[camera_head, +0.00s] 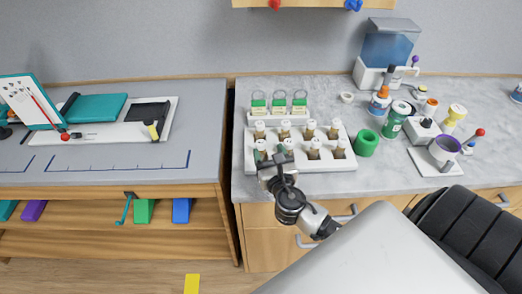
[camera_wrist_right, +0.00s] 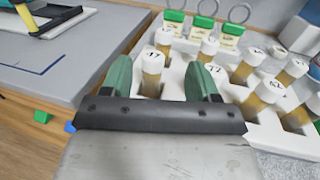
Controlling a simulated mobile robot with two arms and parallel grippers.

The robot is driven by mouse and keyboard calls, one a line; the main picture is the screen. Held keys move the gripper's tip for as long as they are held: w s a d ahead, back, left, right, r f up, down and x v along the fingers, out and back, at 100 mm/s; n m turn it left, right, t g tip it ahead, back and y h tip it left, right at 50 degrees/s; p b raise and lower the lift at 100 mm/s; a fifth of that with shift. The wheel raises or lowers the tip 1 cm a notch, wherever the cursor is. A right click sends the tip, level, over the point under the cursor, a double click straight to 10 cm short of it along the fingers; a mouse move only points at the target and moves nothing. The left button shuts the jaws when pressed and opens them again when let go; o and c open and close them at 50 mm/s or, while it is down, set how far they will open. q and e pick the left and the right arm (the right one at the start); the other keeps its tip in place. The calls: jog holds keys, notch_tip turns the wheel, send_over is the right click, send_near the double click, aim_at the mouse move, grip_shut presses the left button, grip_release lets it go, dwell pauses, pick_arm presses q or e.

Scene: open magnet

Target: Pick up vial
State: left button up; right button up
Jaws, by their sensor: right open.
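Several brown vials with white caps stand upright in two rows in a white rack (camera_head: 248,163) on the marble counter. My right gripper (camera_head: 273,157) is at the rack's front left corner, over the near row. In the right wrist view its two green fingers (camera_wrist_right: 159,80) are apart. One near-row vial (camera_wrist_right: 151,82) shows between them, its cap marked with dark writing. I cannot tell whether the fingers touch it. Other vials (camera_wrist_right: 243,70) stand to the right of the fingers. The gripper hides part of the rack's front left in the head view. My left gripper is out of view.
Green-capped containers with ring tops (camera_head: 279,104) stand behind the vials. A gap separates the grey left desk (camera_head: 205,120) from the counter.

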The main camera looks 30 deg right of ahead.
jog(key=x, duration=0.5)
jog(key=f+p+x, duration=0.1)
jog(key=x, duration=0.1)
jog(key=shift+w+a+f, duration=0.1)
jog(key=shift+w+a, duration=0.2)
jog(key=shift+s, duration=0.1)
jog(key=c, duration=1)
